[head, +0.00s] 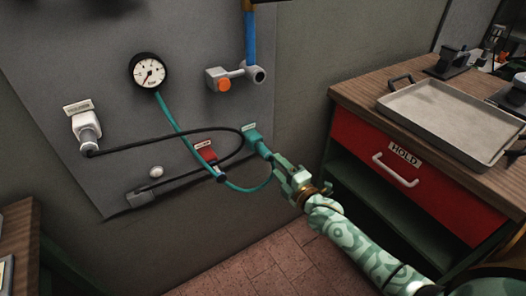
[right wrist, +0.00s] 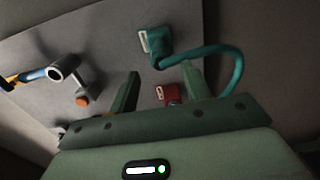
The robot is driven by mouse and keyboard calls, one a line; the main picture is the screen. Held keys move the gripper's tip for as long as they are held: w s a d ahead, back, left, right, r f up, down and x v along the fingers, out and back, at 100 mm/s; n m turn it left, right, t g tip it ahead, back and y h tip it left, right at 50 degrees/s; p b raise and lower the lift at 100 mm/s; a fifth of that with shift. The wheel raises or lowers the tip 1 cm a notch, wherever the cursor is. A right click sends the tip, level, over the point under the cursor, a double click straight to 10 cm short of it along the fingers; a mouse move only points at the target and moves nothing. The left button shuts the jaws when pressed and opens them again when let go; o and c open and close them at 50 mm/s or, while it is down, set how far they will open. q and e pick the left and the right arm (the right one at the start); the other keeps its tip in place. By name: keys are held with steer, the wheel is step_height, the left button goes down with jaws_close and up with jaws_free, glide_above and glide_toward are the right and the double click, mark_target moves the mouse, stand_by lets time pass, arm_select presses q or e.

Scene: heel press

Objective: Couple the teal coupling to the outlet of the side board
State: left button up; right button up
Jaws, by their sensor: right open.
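The teal coupling (head: 262,149) is at a teal labelled block (head: 250,132) on the grey side board (head: 115,105), and both also show in the right wrist view, the block (right wrist: 154,40) above the fingertips. I cannot tell whether the coupling is fully seated. A teal hose (head: 171,117) runs from the gauge and loops up to the coupling. My right gripper (head: 281,166) is open just to the lower right of the coupling. In the right wrist view, its fingers (right wrist: 163,75) are apart with nothing gripped between them. My left gripper is not in view.
A red labelled fitting (head: 207,155) sits left of the teal block. A black hose (head: 165,141) crosses the board from a white fitting (head: 87,126). A pressure gauge (head: 149,71) and an orange-knobbed valve (head: 223,85) are above. A red-drawered bench with a tray (head: 405,108) stands right.

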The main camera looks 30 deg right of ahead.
mark_target(270, 158)
steer(key=shift+w+f+b, duration=0.15)
steer(key=shift+w+b, duration=0.3)
steer(key=shift+w, duration=0.15)
steer(key=w+b, duration=0.2)
steer(key=w, duration=0.3)
steer(key=shift+w+a+b, duration=0.1)
steer(key=shift+w+b, duration=0.3)
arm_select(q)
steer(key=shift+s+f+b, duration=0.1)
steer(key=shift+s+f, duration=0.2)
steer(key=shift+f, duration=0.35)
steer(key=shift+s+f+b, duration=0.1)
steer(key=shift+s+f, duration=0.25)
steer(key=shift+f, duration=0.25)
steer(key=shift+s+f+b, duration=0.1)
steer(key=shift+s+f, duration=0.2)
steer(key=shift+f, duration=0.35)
arm_select(e)
steer(key=shift+w, duration=1)
arm_select(q)
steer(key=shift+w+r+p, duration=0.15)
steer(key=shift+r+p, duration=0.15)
steer(key=shift+p, duration=0.05)
arm_select(e)
steer(key=shift+r, duration=0.2)
